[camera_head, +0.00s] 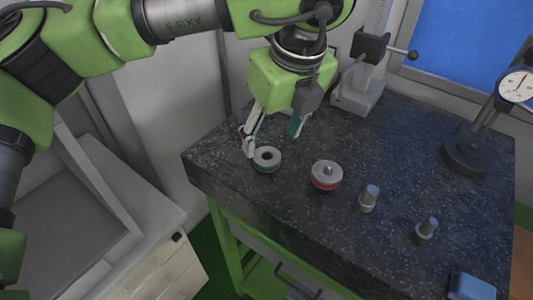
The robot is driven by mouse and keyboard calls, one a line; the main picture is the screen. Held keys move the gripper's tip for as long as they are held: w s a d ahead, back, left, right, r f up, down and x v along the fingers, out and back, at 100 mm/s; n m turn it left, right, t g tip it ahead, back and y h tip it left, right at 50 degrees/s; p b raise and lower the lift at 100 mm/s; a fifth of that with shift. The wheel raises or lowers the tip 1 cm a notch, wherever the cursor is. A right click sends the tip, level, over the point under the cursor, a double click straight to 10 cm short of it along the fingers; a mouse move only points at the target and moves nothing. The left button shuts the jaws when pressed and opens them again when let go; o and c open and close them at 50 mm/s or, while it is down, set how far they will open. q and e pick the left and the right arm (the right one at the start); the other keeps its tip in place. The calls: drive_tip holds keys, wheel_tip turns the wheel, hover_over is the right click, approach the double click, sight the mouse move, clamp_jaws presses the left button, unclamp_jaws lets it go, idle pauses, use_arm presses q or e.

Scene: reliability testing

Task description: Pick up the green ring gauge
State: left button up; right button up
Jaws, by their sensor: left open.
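The green ring gauge (267,160) is a grey ring with a dark centre hole and a green band around its lower side. It lies flat on the dark speckled stone slab, near the left corner. My left gripper (272,147) comes down from above, just behind the ring. Its two fingers are spread apart, one at the ring's left back and one to the right behind it, with nothing between them. I cannot tell whether the left finger touches the ring. My right gripper is not in view.
Two small metal plug gauges (369,198) (426,230) stand farther right. A stand (361,84) rises behind, a dial indicator stand (470,152) at right, and a blue block (471,287) at the front.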

sight(268, 152)
use_arm(q)
drive_tip(key=shift+w+a+f, duration=0.1)
drive_tip(key=shift+w+f, duration=0.2)
drive_tip(key=shift+f, duration=0.35)
drive_tip(key=shift+f+p, duration=0.3)
drive_tip(key=shift+p, duration=0.2)
drive_tip(key=p+x, duration=0.2)
drive_tip(key=x, duration=0.2)
drive_tip(key=shift+s, duration=0.1)
drive_tip(key=shift+f, duration=0.3)
drive_tip(key=shift+r, duration=0.1)
drive_tip(key=c, duration=1.4)
